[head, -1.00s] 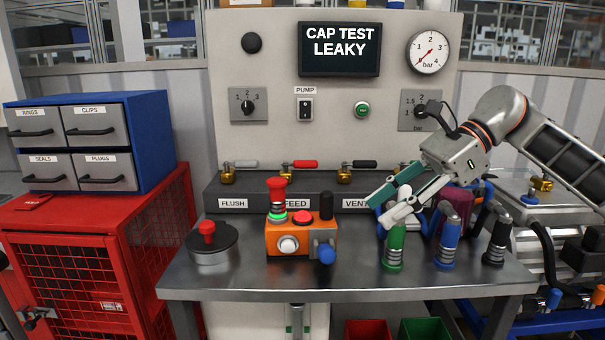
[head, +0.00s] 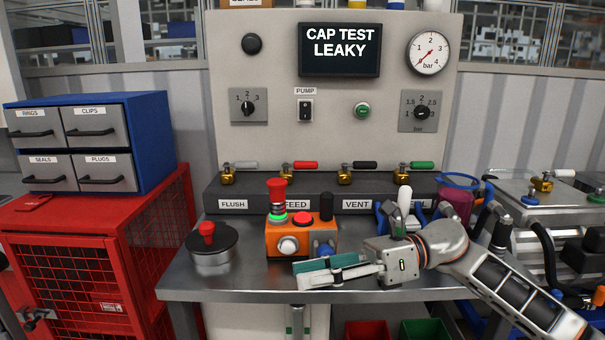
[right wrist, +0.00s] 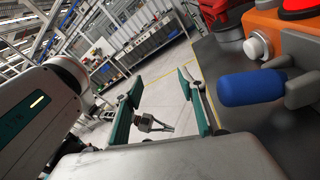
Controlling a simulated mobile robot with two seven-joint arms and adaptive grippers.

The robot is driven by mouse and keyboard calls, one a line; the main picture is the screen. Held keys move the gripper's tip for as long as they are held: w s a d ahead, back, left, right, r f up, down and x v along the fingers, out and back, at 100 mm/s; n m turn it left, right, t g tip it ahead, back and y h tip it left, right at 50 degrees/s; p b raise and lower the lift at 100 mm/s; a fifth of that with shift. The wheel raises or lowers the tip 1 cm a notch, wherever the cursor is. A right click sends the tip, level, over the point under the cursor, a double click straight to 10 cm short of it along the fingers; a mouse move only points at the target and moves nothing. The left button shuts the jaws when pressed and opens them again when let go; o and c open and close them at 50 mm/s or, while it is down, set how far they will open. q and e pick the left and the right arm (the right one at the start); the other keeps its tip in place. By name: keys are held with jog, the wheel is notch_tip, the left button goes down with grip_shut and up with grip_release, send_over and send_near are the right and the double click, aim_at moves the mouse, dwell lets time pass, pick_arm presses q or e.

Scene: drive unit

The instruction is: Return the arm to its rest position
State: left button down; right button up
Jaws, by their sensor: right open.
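My right gripper (head: 297,270) is low over the front edge of the steel bench (head: 215,282), in front of the orange control box (head: 277,240). Its fingers point left in the head view and are apart with nothing between them. The right wrist view also shows the open fingers (right wrist: 160,84), with only distant floor between them. My right arm (head: 490,275) reaches in from the lower right. A small grey two-pronged shape (right wrist: 150,123) in the right wrist view looks like my left gripper. It is too small to tell its opening. The head view does not show my left gripper.
The control box's blue knob (right wrist: 250,88) is close beside the right gripper. Handled fittings stand behind the right wrist, partly hidden. A lidded pot (head: 212,245) stands at left on the bench. The screen (head: 339,49) reads "CAP TEST LEAKY". Red cabinet (head: 75,265) at left.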

jog(key=s+d+f+n+t+h, duration=0.35)
jog(key=f+n+t, duration=0.25)
jog(key=f+n, duration=0.4)
jog(key=s+d+f+n+t+h, duration=0.35)
jog(key=f+n+t, duration=0.35)
jog(key=n, duration=0.5)
jog(key=s+d+f+n+t+h, duration=0.2)
jog(key=d+f+n+t+h, duration=0.3)
jog(key=f+n, duration=0.6)
jog(key=s+d+f+m+g+h, duration=0.2)
jog(key=s+d+f+m+g, duration=0.35)
jog(key=s+f, duration=0.7)
pick_arm(q)
jog(key=shift+n, duration=0.3)
jog(key=shift+s+d+r+p, duration=0.15)
jog(key=shift+r+p, duration=0.75)
jog(key=shift+p, duration=0.9)
jog(key=shift+s+a+r+p, duration=0.1)
jog(key=shift+s+r+p, duration=0.15)
jog(key=shift+r+p, duration=1.15)
jog(key=shift+s+d+r+p, duration=0.15)
jog(key=shift+r+p, duration=0.25)
jog(key=shift+p, duration=1.85)
pick_arm(e)
jog(key=s+d+r+m, duration=0.1)
jog(key=s+r+m, duration=0.1)
jog(key=s+r, duration=0.2)
jog(key=shift+r+t, duration=0.35)
jog(key=shift+r, duration=0.55)
